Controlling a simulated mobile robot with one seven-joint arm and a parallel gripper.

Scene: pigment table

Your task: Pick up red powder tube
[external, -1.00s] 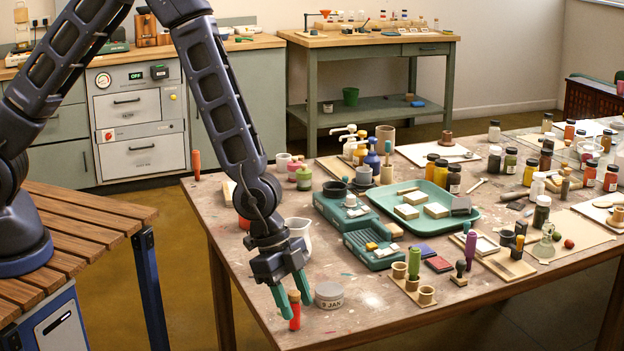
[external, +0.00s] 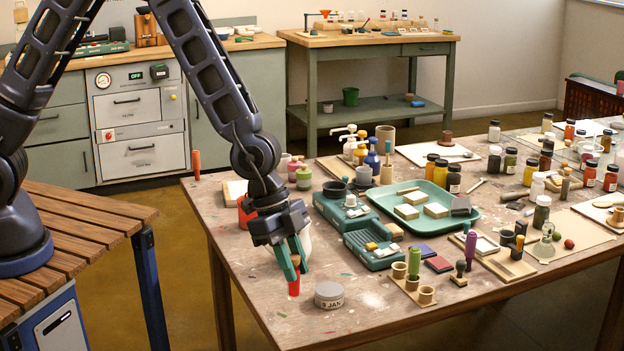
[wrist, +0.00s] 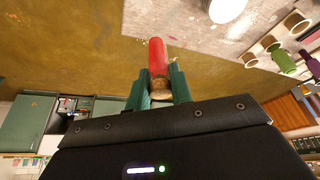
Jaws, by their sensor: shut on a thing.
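The red powder tube (external: 294,288) is held between the green fingers of my gripper (external: 292,266) near the front-left part of the table. The tube hangs roughly upright below the fingertips and appears clear of the tabletop. In the wrist view my gripper (wrist: 160,88) has one finger on each side of the red tube (wrist: 157,53). A tan end of the tube shows between the fingers. The fingers cover part of the tube in the external view.
A grey round tin (external: 329,295) marked "3 JAN" stands just right of the tube. A white jug (external: 306,240) is partly behind my gripper, and a red object (external: 243,213) is behind my arm. The front-left table corner is mostly bare.

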